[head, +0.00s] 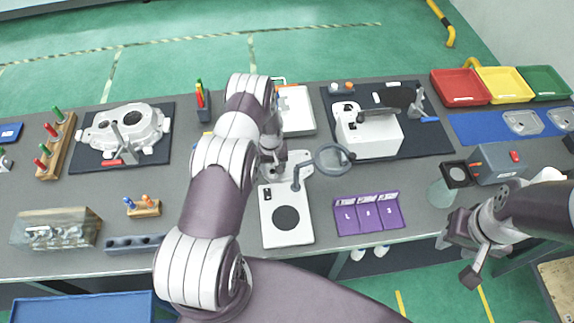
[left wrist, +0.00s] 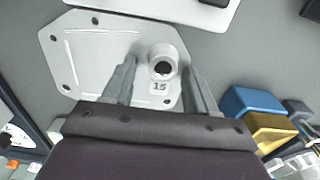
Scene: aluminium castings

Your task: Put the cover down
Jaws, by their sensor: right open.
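The cover is a pale metal plate with corner holes, a round boss and a label "15"; it fills the upper left of the left wrist view (left wrist: 95,62). In the head view part of the plate (head: 299,160) shows beside my left gripper (head: 273,168). The left fingers (left wrist: 160,75) stand on either side of the boss. A small gap shows on the left side of the boss; I cannot tell whether the fingers touch it. Whether the plate rests on the bench or hangs just above is unclear. My right gripper (head: 463,250) is open and empty at the bench's front right.
A housing (head: 122,128) on a dark mat is at left, and a white block (head: 368,136) at right.

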